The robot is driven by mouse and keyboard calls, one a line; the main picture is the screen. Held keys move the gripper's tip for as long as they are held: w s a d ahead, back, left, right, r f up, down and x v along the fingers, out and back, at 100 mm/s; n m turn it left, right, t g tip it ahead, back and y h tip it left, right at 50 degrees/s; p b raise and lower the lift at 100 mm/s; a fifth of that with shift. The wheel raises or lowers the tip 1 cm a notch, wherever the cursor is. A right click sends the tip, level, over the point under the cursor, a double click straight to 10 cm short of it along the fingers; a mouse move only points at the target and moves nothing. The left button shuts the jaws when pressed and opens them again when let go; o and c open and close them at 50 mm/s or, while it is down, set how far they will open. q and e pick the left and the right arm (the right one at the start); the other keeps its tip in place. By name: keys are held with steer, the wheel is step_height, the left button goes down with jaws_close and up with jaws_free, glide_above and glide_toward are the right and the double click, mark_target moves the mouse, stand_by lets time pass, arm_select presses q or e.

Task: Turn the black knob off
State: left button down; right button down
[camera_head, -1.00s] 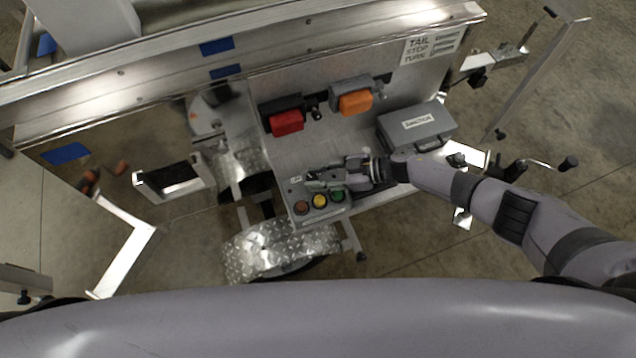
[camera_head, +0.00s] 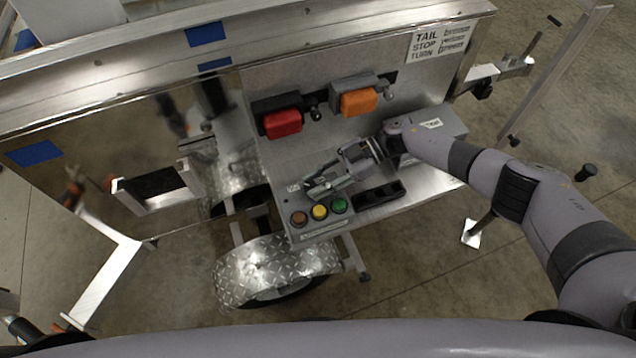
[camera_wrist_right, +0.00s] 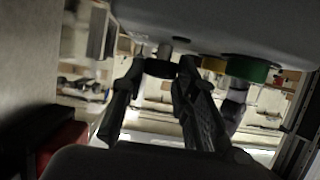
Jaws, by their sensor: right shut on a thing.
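The grey control box (camera_head: 305,231) is on the metal panel, with brown (camera_head: 299,218), yellow (camera_head: 319,212) and green (camera_head: 339,205) buttons on its front. My right gripper (camera_head: 309,189) is at the upper part of this box. Its fingers are around the black knob (camera_wrist_right: 160,68) in the right wrist view, one on each side. The gripper hides the knob in the head view. The green button (camera_wrist_right: 247,68) and part of the yellow button (camera_wrist_right: 214,63) are beside the fingers in the wrist view. My left gripper does not show.
A red light (camera_head: 283,122) and an orange light (camera_head: 358,102) are mounted above the box. A grey junction box (camera_head: 447,122) is partly behind my right wrist. A black socket strip (camera_head: 379,194) lies right of the buttons. A diamond-plate fender (camera_head: 262,268) is below.

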steer(key=c, duration=1.3)
jaws_free()
steer(key=shift+a, duration=0.1)
steer(key=v, duration=0.7)
steer(key=shift+d, duration=0.3)
